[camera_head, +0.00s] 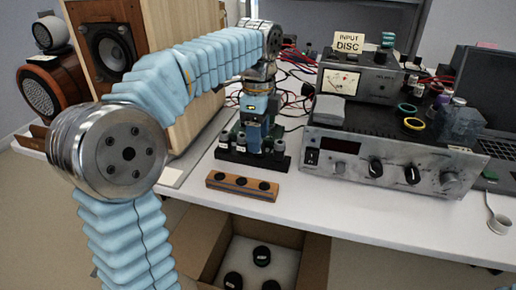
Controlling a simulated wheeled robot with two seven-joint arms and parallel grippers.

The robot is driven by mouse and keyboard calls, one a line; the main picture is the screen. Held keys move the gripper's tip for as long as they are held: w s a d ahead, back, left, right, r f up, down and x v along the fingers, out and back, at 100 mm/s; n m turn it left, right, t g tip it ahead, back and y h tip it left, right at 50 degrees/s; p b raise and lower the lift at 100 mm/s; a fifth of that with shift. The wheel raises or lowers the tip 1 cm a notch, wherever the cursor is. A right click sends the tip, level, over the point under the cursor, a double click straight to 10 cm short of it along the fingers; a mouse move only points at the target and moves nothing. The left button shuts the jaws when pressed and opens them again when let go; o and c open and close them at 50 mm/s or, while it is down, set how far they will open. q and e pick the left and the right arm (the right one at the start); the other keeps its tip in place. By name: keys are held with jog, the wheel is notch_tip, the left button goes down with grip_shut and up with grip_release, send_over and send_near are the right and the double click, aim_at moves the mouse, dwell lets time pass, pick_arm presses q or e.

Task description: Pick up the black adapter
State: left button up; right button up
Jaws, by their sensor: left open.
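My left arm comes in from the left, and its wrist points down at the table. My left gripper (254,140) is open, low over a dark stand (254,159) with several small grey posts. I cannot tell if the fingers touch anything there. A wooden block (242,186) with three black round pieces (241,182) lies just in front of the stand, apart from the gripper. I cannot tell which black piece is the adapter. More black round pieces (262,256) lie on white padding in an open cardboard box below the table edge. My right gripper is not in view.
A silver amplifier (394,160) stands right of the stand, with a metered unit (360,83) and an "INPUT DISC" sign (348,42) behind. Red cables lie behind the gripper. A wooden speaker (110,50) stands left, a laptop (490,90) right. The table's front strip is mostly clear.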

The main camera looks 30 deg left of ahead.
pick_arm(q)
jog(key=shift+f, duration=0.95)
jog(key=shift+c, duration=0.4)
grip_shut()
